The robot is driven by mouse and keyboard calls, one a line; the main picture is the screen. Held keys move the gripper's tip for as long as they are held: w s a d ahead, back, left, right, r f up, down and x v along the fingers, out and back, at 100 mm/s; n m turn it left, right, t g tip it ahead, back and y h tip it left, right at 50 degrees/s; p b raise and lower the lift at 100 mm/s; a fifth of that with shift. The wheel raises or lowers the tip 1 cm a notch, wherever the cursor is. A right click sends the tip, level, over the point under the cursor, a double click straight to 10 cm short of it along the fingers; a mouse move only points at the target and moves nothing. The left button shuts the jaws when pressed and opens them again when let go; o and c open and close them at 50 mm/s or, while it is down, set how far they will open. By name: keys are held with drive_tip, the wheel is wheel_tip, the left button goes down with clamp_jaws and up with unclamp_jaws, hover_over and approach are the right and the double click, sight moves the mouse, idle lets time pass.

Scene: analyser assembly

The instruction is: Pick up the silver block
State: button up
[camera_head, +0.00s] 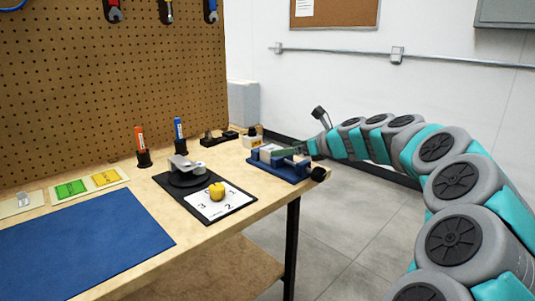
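A small silver-grey block (23,200) lies on a cream card at the far left of the workbench. Another pale grey piece (266,151) sits in a blue vise (283,170) at the bench's right end; I cannot tell exactly what it is. My arm comes in from the right, and my gripper (301,149) is at the vise, over or beside its right side. Its fingers are small and partly merge with the vise, so I cannot tell whether they are open, shut or touching anything. The block at the far left is well away from my gripper.
Green (70,189) and yellow (106,178) pieces lie on cards near a blue mat (85,246). A black stand (188,175), a numbered board (221,204) with a yellow knob, and orange (141,140) and blue (179,130) markers occupy the bench. A pegboard (110,75) rises behind.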

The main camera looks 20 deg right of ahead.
drive_tip(key=x, duration=0.6)
drive_tip(key=shift+a+r, duration=0.2)
drive_tip(key=shift+a, duration=0.05)
clamp_jaws()
idle(0.6)
